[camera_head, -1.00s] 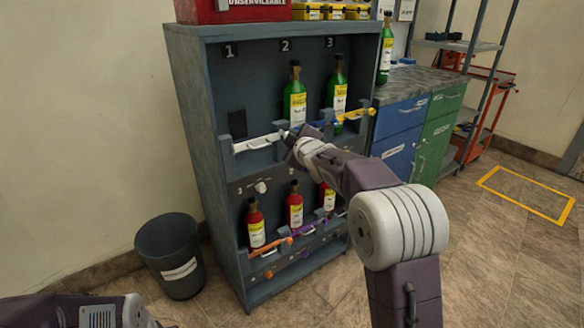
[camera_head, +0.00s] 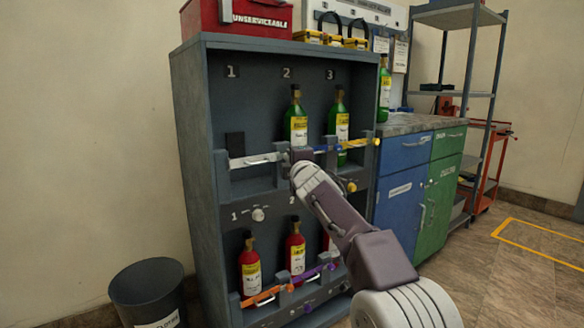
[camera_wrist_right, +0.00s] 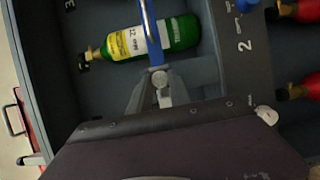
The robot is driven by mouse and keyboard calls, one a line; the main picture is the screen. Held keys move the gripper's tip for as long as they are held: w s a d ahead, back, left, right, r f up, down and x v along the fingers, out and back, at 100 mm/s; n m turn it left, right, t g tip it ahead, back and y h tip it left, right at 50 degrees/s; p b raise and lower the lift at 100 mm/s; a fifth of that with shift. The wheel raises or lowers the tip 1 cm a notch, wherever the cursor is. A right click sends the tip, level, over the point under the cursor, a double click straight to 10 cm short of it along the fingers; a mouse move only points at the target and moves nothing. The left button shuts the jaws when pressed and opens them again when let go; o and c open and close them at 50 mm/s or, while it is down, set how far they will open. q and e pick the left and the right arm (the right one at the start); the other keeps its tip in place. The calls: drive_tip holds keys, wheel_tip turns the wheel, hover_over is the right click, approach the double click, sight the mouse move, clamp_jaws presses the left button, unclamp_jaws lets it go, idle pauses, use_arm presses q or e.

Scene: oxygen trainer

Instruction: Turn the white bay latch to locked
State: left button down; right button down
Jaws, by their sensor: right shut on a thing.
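In the head view, a white bar (camera_head: 253,160) lies level across the front of upper bay 1, which holds no bottle. A white latch knob (camera_head: 258,214) sits on the panel below it, beside the number 1. The knob also shows in the right wrist view (camera_wrist_right: 266,116); its lock setting is not readable. My right gripper (camera_head: 301,158) is shut at the right end of the white bar, by the post between bays 1 and 2. My left gripper is out of view.
Green bottles (camera_head: 297,120) stand in bays 2 and 3, behind a blue bar (camera_wrist_right: 151,30) and a yellow bar (camera_head: 358,143). Red bottles (camera_head: 250,268) fill the lower shelf. A dark bin (camera_head: 148,293) stands left of the cabinet (camera_head: 191,130).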

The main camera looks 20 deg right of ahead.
idle(0.4)
drive_tip(key=c, duration=1.2)
unclamp_jaws()
drive_tip(key=s+b, duration=0.3)
drive_tip(key=s, duration=0.6)
drive_tip(key=shift+a, duration=0.2)
